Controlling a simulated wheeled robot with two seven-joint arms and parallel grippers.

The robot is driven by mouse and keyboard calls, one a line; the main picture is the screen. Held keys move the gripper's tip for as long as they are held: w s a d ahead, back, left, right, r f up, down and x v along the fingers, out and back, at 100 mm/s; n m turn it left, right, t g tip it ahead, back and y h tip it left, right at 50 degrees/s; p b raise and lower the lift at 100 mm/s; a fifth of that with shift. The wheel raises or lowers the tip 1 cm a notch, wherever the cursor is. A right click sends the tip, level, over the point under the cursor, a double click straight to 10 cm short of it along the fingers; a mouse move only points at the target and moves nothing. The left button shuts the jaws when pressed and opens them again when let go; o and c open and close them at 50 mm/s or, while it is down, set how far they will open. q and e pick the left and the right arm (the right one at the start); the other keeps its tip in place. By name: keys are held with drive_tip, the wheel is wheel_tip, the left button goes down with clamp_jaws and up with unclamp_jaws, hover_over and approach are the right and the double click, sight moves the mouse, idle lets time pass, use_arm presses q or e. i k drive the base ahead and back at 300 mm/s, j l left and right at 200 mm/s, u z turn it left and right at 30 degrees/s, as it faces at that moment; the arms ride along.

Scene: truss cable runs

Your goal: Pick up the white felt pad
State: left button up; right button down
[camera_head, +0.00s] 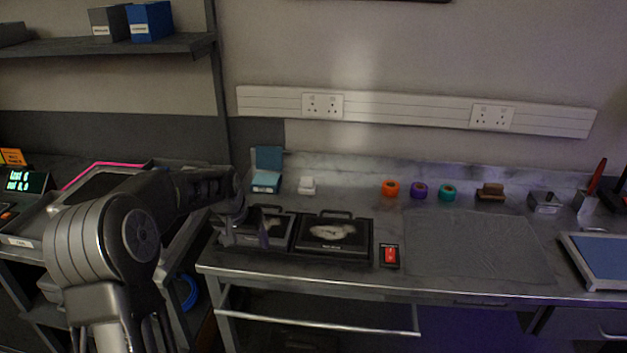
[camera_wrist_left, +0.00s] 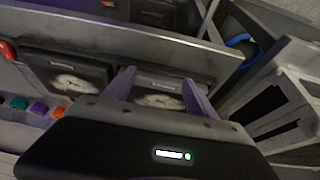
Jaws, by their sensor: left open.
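A small white block-like stack (camera_head: 307,186) sits at the back of the bench; I cannot tell whether it is the white felt pad. Two dark cases lie in front of it. The right case (camera_head: 315,247) bears a ragged whitish patch (camera_head: 333,232). The left case is partly hidden by my left gripper (camera_head: 245,236), which is open and empty above it. In the left wrist view, the fingers of my left gripper (camera_wrist_left: 158,77) straddle a case (camera_wrist_left: 150,78) with a whitish patch (camera_wrist_left: 160,101); the other case (camera_wrist_left: 80,66) is to the left. My right gripper is not in view.
A blue open box (camera_head: 266,183) stands at the back. Orange (camera_head: 390,188), purple (camera_head: 419,190) and teal (camera_head: 447,192) rolls stand along the wall. A red switch (camera_head: 390,255) is right of the cases. A grey mat (camera_head: 475,245) lies clear.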

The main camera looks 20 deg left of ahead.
sight(307, 186)
drive_tip(key=i, duration=1.2)
